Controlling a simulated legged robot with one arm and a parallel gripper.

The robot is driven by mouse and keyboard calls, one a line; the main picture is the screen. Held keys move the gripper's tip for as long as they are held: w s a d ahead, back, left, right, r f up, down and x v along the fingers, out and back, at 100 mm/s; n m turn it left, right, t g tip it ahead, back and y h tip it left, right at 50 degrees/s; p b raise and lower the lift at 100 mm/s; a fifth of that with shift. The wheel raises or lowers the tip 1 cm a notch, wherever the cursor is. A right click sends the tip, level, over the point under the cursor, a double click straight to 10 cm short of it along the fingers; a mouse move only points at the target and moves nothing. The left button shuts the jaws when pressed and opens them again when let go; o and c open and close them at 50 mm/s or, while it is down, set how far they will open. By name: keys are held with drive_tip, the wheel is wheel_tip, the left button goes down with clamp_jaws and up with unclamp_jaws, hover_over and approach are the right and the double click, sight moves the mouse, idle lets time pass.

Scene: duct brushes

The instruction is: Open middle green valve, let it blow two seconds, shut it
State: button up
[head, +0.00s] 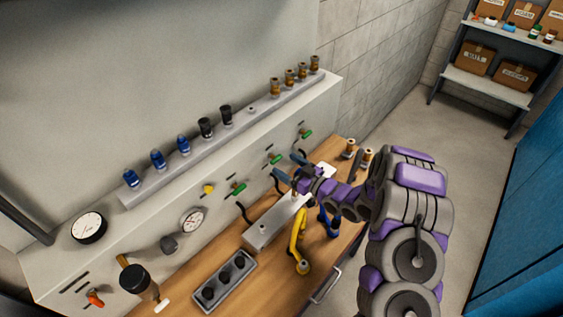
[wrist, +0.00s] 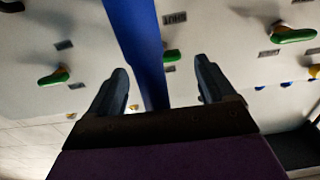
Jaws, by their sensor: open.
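Three green valve handles sit along the sloped grey panel. The middle green valve (head: 275,158) is just beyond my gripper (head: 290,168) in the head view. In the wrist view, the middle valve's green handle (wrist: 172,56) shows between my open fingers (wrist: 163,85), some way past their tips and partly hidden by a blue strip (wrist: 140,40). I cannot tell what this strip is or whether it touches the fingers. The other green valves are the near one (head: 238,188) and the far one (head: 305,133). No valve is in my grip.
A yellow valve (head: 208,190), a gauge (head: 193,219) and a red valve (head: 95,298) are on the panel to the left. The wooden bench (head: 200,265) holds a grey tray (head: 222,284) and a yellow tool (head: 298,240). Brushes stand on the ledge above.

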drive_tip(key=shift+v, duration=1.8)
drive_tip(key=shift+w+d+h, duration=0.3)
drive_tip(key=shift+w+h, duration=0.2)
drive_tip(key=s+d+r+m+g+h+b, duration=0.2)
drive_tip(key=d+r+m+h, duration=0.3)
drive_tip(key=d+h, duration=0.7)
drive_tip(key=s+d+r+g+h, duration=0.2)
drive_tip(key=s+d+r, duration=0.25)
drive_tip(key=s, duration=0.35)
drive_tip(key=s+a+r+m+g, duration=0.1)
drive_tip(key=s+g, duration=0.2)
drive_tip(key=s, duration=0.9)
drive_tip(key=s+a+r+m+g+b, duration=0.1)
drive_tip(key=s+a+m+g, duration=0.1)
drive_tip(key=s, duration=1)
drive_tip(key=s+a+r+m+g+b, duration=0.1)
drive_tip(key=s+r+m+g, duration=0.1)
drive_tip(key=s, duration=1)
drive_tip(key=shift+a+g+y, duration=0.15)
drive_tip(key=shift+g+y, duration=0.25)
drive_tip(key=shift+g, duration=0.5)
drive_tip(key=shift+s, duration=0.1)
